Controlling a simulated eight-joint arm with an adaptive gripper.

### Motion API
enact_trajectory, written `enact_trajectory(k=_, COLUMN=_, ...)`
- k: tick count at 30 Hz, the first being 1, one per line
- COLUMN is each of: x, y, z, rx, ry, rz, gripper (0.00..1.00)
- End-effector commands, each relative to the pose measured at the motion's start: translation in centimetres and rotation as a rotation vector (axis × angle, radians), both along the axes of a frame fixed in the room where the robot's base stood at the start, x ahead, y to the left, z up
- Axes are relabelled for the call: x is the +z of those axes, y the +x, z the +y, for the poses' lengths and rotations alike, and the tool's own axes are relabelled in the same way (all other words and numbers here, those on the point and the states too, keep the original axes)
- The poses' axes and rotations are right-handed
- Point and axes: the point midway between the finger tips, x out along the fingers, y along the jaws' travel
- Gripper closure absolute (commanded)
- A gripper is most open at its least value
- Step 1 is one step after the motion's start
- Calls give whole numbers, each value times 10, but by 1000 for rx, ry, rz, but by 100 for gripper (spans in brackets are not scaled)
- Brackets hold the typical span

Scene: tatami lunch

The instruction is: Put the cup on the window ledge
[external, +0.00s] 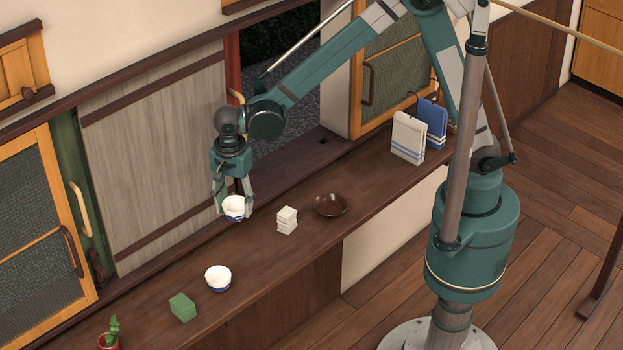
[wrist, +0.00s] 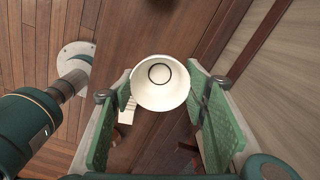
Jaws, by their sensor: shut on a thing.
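A white cup with a blue band (external: 234,211) is held between the fingertips of my gripper (external: 233,205), which is shut on it. The cup looks upright. In the wrist view, the cup (wrist: 160,98) shows its open mouth and a dark ring on its inner bottom, between two green finger pads. The cup is over the back part of the long dark wooden counter (external: 262,262), near the window opening (external: 283,90); any gap under it is hard to tell. A dark wooden ledge (external: 290,155) runs along the opening behind the counter.
A second white and blue cup (external: 218,279), a green block (external: 182,308) and a potted plant (external: 109,340) stand at left. A white stack (external: 287,220), brown bowl (external: 330,205) and hanging towels (external: 408,138) are at right. A grey sliding panel (external: 155,150) is behind my gripper.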

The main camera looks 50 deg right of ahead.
Motion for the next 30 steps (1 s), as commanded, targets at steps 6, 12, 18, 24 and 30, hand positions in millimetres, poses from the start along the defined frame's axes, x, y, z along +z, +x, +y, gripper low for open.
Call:
enact_trajectory(k=6, x=-28, y=-1, z=2, rx=0, ry=0, rz=0, gripper=68)
enact_trajectory(k=12, x=-47, y=-1, z=2, rx=0, ry=0, rz=0, gripper=68)
enact_trajectory(k=18, x=-50, y=-1, z=2, rx=0, ry=0, rz=0, gripper=68)
enact_trajectory(k=24, x=-50, y=-1, z=1, rx=0, ry=0, rz=0, gripper=68)
enact_trajectory(k=30, x=-58, y=-1, z=1, rx=0, ry=0, rz=0, gripper=68)
